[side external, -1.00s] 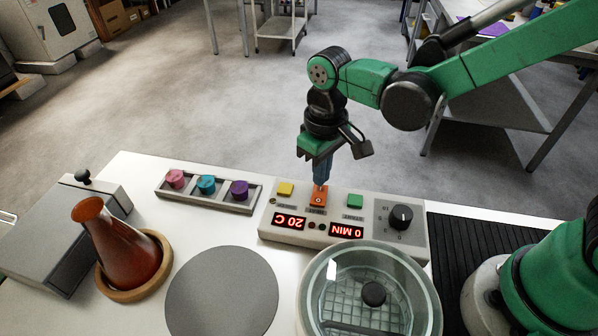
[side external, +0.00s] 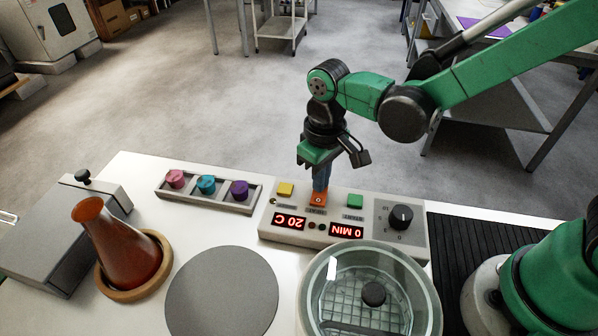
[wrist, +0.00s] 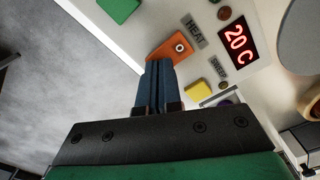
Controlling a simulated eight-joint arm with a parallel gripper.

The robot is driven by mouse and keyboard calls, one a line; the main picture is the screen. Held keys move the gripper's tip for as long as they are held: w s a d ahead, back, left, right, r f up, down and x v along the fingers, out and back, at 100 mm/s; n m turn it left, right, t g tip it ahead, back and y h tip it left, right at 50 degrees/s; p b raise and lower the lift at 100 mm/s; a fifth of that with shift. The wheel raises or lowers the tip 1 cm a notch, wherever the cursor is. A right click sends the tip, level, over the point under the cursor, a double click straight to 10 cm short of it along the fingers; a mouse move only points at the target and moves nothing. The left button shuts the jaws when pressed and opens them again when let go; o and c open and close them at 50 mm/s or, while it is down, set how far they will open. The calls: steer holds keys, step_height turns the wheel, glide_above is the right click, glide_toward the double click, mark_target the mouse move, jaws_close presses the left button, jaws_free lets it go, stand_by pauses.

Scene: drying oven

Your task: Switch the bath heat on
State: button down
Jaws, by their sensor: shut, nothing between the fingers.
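The bath's control panel (side external: 380,240) has an orange button (side external: 318,200) in its middle, between a yellow button (side external: 285,189) and a green button (side external: 355,201). In the wrist view, a HEAT label (wrist: 195,30) sits beside the orange button (wrist: 170,49). My gripper (side external: 319,193) is shut and empty, pointing down, with its blue fingertips at the orange button. They appear to touch it, though the exact contact is hard to tell. In the wrist view the fingertips (wrist: 158,65) overlap the button's edge. The red displays (side external: 289,221) read 20 C and 0 MIN.
The glass bath (side external: 370,295) stands in front of the panel, and a black knob (side external: 400,217) is at the panel's right. A rack (side external: 245,207) with pink, teal and purple pieces lies left. A flask of red-brown liquid (side external: 118,250) stands further left.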

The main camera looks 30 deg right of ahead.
steer(key=shift+r, duration=3.45)
steer(key=s+d+r+m+t, duration=0.3)
steer(key=d+t, duration=0.4)
steer(key=d, duration=0.3)
steer(key=shift+s, duration=0.9)
